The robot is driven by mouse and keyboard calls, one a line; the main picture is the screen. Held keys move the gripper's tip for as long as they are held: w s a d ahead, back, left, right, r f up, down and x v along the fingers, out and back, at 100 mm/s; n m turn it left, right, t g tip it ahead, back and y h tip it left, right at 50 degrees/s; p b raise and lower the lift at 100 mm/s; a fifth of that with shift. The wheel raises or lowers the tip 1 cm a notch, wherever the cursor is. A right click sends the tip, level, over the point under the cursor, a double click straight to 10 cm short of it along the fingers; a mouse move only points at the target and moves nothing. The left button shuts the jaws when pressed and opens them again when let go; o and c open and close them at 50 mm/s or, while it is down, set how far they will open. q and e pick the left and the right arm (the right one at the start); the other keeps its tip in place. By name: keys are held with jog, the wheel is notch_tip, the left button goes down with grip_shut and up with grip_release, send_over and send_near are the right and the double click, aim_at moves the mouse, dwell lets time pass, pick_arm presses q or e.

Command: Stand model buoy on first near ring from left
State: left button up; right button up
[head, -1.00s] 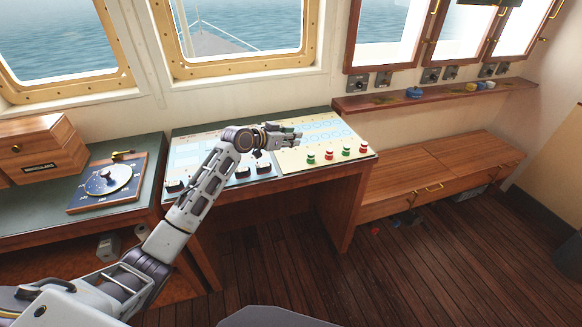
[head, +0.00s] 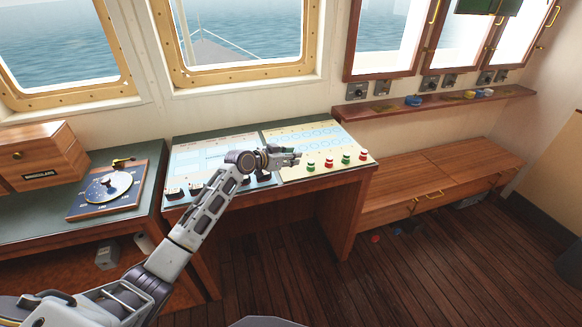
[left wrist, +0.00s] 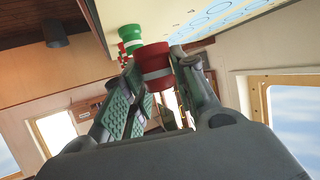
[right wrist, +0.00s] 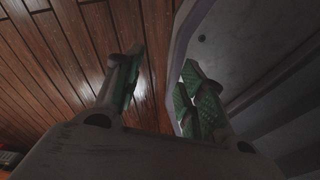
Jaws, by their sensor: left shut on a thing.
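My left gripper (head: 292,156) is over the left part of the pale panel (head: 328,170) with blue rings. In the left wrist view its fingers (left wrist: 150,98) are shut on a red model buoy (left wrist: 154,62) with a pale band. The head view does not show this held buoy clearly, and I cannot tell whether its base touches the panel. The near row of rings (head: 330,141) lies behind the gripper, its left end partly covered by it. My right gripper (right wrist: 160,88) is open and empty, away from the panel.
Several red and green buoys stand along the panel's front edge, the closest a green one (head: 311,166). A chart panel with dark knobs (head: 195,189) lies left. A wooden box (head: 40,155) and a dial board (head: 108,187) stand further left. Wooden lockers (head: 430,180) are at right.

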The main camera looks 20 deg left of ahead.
aim_at(291, 174)
pick_arm(q)
jog(key=shift+f, duration=0.35)
notch_tip(291, 174, down, 3)
jog(key=shift+r, duration=0.1)
jog(key=shift+f, duration=0.5)
pick_arm(e)
jog(key=shift+s+a+r, duration=0.15)
jog(key=shift+a, duration=0.1)
pick_arm(q)
jog(key=shift+f, duration=0.15)
jog(key=o, duration=0.8)
jog(key=shift+c, duration=0.2)
pick_arm(e)
jog(key=shift+s+d, duration=0.15)
jog(key=shift+s, duration=0.35)
